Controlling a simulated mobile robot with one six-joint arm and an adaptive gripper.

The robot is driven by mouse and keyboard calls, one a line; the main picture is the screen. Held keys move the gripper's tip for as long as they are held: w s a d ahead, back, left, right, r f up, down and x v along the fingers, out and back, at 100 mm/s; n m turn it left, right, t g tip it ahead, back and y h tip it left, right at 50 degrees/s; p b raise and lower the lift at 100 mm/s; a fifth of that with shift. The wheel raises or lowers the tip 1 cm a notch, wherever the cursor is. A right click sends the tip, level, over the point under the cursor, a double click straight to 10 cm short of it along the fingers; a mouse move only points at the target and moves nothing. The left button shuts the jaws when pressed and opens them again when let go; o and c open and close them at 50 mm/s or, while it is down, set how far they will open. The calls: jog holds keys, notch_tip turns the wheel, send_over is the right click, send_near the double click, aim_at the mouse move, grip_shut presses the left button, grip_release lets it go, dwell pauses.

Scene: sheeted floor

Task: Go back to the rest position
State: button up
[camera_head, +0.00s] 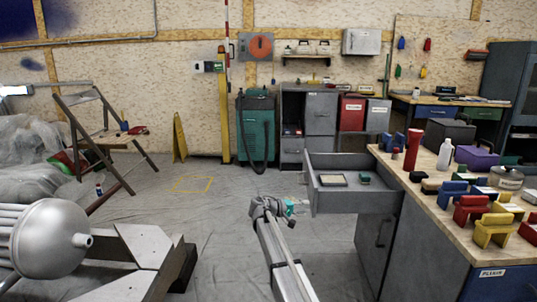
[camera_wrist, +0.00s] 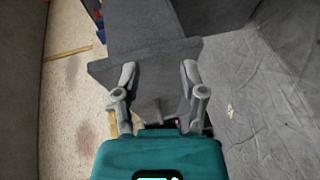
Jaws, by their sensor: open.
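My gripper (camera_head: 298,206) is at the end of my raised arm in the head view, close to the left side of the open grey drawer (camera_head: 335,198). Whether it touches the drawer cannot be told. In the wrist view my gripper (camera_wrist: 158,78) has its two grey fingers spread apart, with nothing held between them. A grey flat-sided shape lies beyond the fingertips. The drawer holds a small framed tray (camera_head: 333,180) and a small green item (camera_head: 365,178).
The workbench (camera_head: 396,172) at right carries a red cylinder (camera_head: 412,150), a white bottle (camera_head: 445,154) and several coloured blocks. A green cabinet (camera_head: 256,130) stands at the back.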

jog(key=s+d+f+m+g+y+p, duration=0.1)
jog(key=s+d+f+g+y+p, duration=0.15)
jog(key=s, duration=0.75)
jog(key=s+d+f+m+g+y+p, duration=0.1)
jog(key=s+d+f+y, duration=0.2)
jog(key=s, duration=0.6)
jog(key=s+d+f+g+y+p, duration=0.1)
jog(key=s+f+y, duration=0.25)
jog(key=s, duration=0.65)
jog(key=s+a+r+m+g+y+p, duration=0.1)
jog(key=s+a+y+p, duration=0.3)
jog(key=s, duration=0.7)
notch_tip(320, 180, up, 38)
jog(key=y+p, duration=0.1)
jog(key=p, duration=3.4)
jog(key=shift+d+p, duration=0.3)
jog(key=shift+p, duration=0.05)
jog(key=shift+f, duration=0.15)
jog(key=shift+w+a, duration=0.1)
